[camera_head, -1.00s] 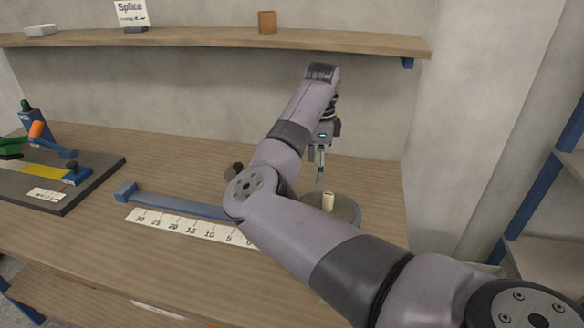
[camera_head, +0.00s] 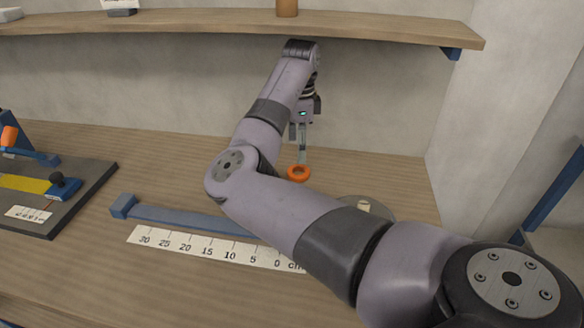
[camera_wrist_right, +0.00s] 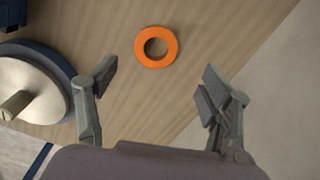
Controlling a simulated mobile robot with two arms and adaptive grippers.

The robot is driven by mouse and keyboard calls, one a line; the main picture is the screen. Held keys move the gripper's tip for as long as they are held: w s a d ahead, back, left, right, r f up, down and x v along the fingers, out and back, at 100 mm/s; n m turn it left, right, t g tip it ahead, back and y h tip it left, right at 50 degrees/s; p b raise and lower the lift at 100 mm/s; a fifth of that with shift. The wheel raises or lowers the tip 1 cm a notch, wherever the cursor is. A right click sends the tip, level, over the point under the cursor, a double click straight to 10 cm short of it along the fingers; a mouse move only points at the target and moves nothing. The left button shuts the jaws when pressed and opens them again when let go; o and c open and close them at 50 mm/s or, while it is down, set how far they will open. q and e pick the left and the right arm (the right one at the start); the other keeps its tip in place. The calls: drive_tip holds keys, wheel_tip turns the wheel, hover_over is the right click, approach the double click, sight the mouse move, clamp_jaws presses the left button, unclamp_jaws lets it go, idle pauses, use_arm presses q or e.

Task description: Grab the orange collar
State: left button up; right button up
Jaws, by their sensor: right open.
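The orange collar (camera_head: 299,173) is a flat ring with a round hole, lying on the wooden bench under my right gripper. In the right wrist view the collar (camera_wrist_right: 156,47) lies ahead of the fingertips, roughly between their lines and apart from both. My right gripper (camera_head: 301,150) points down; in the wrist view its two fingers (camera_wrist_right: 160,78) are spread with nothing between them. My left gripper is not in either view.
A round disc with a pale post (camera_wrist_right: 22,85) stands left of the gripper in the wrist view. A blue bar (camera_head: 180,217) and a centimetre scale (camera_head: 200,248) lie on the bench. A dark board with a blue-handled tool (camera_head: 45,195) is at left. A shelf (camera_head: 380,27) hangs above.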

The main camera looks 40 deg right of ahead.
sight(297, 167)
drive_tip(key=f, duration=0.3)
drive_tip(key=shift+s+a, duration=0.15)
drive_tip(key=shift+a, duration=0.1)
drive_tip(key=f, duration=0.3)
drive_tip(key=shift+a+f+p, duration=0.2)
drive_tip(key=shift+a+p, duration=0.05)
drive_tip(key=shift+p, duration=0.05)
drive_tip(key=shift+f, duration=0.2)
drive_tip(key=shift+c, duration=0.3)
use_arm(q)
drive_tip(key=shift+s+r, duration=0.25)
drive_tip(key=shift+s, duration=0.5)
use_arm(e)
drive_tip(key=c, duration=1.1)
